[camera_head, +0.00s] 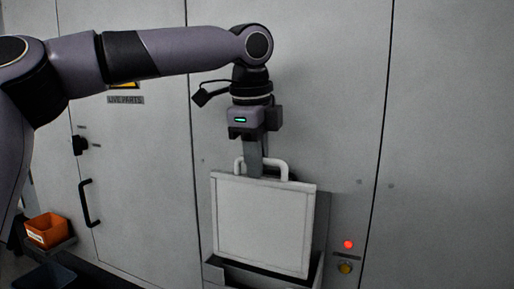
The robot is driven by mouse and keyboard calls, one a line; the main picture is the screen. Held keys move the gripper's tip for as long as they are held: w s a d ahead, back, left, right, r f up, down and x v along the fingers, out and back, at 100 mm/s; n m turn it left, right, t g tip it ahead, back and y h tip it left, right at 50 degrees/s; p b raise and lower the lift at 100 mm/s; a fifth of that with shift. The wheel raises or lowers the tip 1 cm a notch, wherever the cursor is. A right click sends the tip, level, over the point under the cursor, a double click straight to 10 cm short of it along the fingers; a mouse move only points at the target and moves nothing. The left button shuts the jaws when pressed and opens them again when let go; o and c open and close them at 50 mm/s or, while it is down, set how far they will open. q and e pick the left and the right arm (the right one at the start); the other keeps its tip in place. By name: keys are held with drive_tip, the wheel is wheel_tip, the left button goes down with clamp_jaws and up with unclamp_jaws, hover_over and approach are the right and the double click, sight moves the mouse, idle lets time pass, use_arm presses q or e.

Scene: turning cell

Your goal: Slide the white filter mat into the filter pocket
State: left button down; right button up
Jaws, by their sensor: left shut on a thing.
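The white filter mat (262,222) is a flat, framed square panel with a white loop handle (285,170) on top. My left gripper (262,172) points down at the top of the mat and is shut on it by the handle. The mat hangs almost upright, slightly tilted in the picture. The filter pocket (214,274) is a grey open-topped holder on the cabinet front. The mat's lower edge is at the pocket's mouth and overlaps it in view; I cannot tell how far it is inside. My right gripper is not in view.
A grey cabinet wall (440,140) fills the background. A black door handle (89,203) is at left. An orange bin (47,230) and a dark bin (50,276) stand lower left.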

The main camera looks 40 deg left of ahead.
sight(255, 226)
use_arm(q)
drive_tip(key=shift+f+b, duration=1.6)
drive_tip(key=shift+f, duration=7.3)
drive_tip(key=c, duration=1)
unclamp_jaws()
drive_tip(key=r, duration=0.2)
drive_tip(key=s+r, duration=0.1)
drive_tip(key=r, duration=0.4)
drive_tip(key=shift+s+d, duration=0.15)
drive_tip(key=shift+d, duration=0.05)
